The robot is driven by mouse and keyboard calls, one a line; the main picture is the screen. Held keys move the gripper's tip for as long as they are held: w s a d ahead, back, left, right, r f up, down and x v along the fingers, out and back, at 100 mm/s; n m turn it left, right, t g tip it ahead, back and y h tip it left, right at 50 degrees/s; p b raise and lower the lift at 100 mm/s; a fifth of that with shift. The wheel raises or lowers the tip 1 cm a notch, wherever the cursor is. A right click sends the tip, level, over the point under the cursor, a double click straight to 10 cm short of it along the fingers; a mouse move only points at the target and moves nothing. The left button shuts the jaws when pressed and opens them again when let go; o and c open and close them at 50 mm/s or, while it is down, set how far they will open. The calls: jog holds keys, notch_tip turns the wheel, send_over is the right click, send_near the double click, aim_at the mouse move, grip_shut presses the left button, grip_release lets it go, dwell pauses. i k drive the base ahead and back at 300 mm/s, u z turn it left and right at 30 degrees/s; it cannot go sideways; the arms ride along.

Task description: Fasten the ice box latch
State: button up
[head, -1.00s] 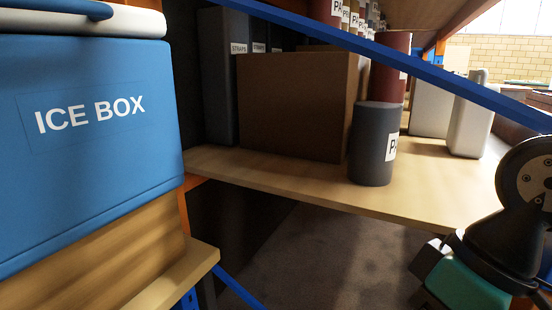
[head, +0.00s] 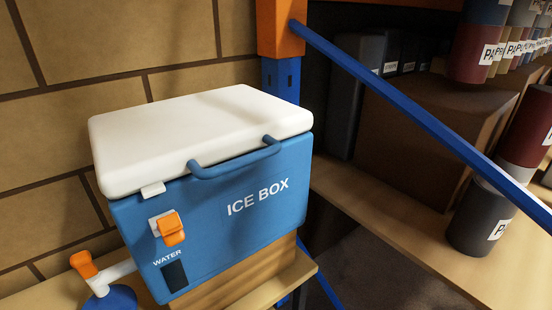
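The ice box (head: 240,235) is a blue chest with a white lid (head: 205,125), standing on a wooden shelf at the left centre of the head view. The lid lies down on the body. An orange latch (head: 170,228) on a pale plate sits on the front face, below a white tab (head: 153,189) at the lid's edge. The latch looks apart from the tab; whether it is hooked I cannot tell. A blue handle (head: 236,165) runs along the front. My gripper is not in view.
An orange-handled tap (head: 84,264) stands left of the box, before a block wall (head: 130,45). A blue diagonal brace (head: 400,115) crosses the right side. Behind it, a shelf holds a brown carton (head: 425,130) and a dark can (head: 478,220).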

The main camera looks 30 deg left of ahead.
aim_at(170, 227)
jog(key=u, duration=1.1)
jog(key=k, duration=0.3)
jog(key=u, duration=0.5)
jog(key=i, duration=0.5)
